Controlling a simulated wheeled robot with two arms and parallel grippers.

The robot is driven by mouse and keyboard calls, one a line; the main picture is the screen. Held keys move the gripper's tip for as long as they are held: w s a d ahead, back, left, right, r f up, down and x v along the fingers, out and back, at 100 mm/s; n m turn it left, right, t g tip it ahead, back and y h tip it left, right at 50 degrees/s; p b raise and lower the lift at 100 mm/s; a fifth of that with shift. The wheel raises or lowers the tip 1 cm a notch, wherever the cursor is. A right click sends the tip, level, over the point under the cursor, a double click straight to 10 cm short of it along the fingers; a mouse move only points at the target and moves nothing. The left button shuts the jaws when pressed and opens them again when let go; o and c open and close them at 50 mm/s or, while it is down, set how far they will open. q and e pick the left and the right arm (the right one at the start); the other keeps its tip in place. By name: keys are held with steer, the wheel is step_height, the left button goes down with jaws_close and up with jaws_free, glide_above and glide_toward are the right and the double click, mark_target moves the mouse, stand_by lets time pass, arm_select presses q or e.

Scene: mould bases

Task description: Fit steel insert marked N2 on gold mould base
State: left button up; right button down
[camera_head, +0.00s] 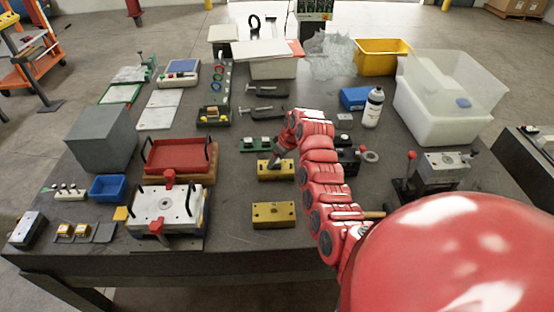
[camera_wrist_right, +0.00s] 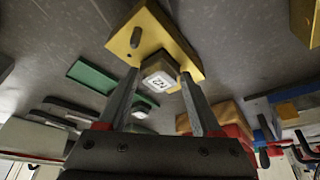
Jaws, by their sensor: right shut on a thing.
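My right gripper (camera_head: 276,161) reaches over the farther gold mould base (camera_head: 276,172) from behind. In the right wrist view my right gripper (camera_wrist_right: 160,85) is shut on a small block-like insert (camera_wrist_right: 153,66) with a white label; its mark is small and turned, so I cannot read it surely. The insert is close to the gold mould base (camera_wrist_right: 187,53), which has an upright pin (camera_wrist_right: 136,37) beside it. I cannot tell whether insert and base touch. In the head view the insert is hidden. My left gripper is out of view.
A second gold base (camera_head: 273,214) lies nearer on the table. A green plate (camera_head: 246,145) with small blocks lies just behind. A red tray (camera_head: 180,155) and white-topped mould (camera_head: 166,208) stand left. A black fixture (camera_head: 347,160) is right of my arm.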

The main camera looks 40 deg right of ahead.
steer(key=shift+f, duration=0.4)
jaws_free()
steer(key=shift+b, duration=0.3)
steer(key=shift+s+r+b, duration=0.2)
steer(key=shift+r+b, duration=0.1)
steer(key=shift+r, duration=0.2)
steer(key=b+v, duration=0.2)
steer(key=v, duration=0.2)
steer(key=shift+s+d+r, duration=0.1)
steer(key=shift+d+r, duration=0.05)
steer(key=shift+r, duration=0.05)
steer(key=a+p+v, duration=0.1)
steer(key=p+v, duration=0.3)
steer(key=v, duration=0.8)
steer(key=shift+d+p, duration=0.3)
steer(key=shift+d, duration=0.1)
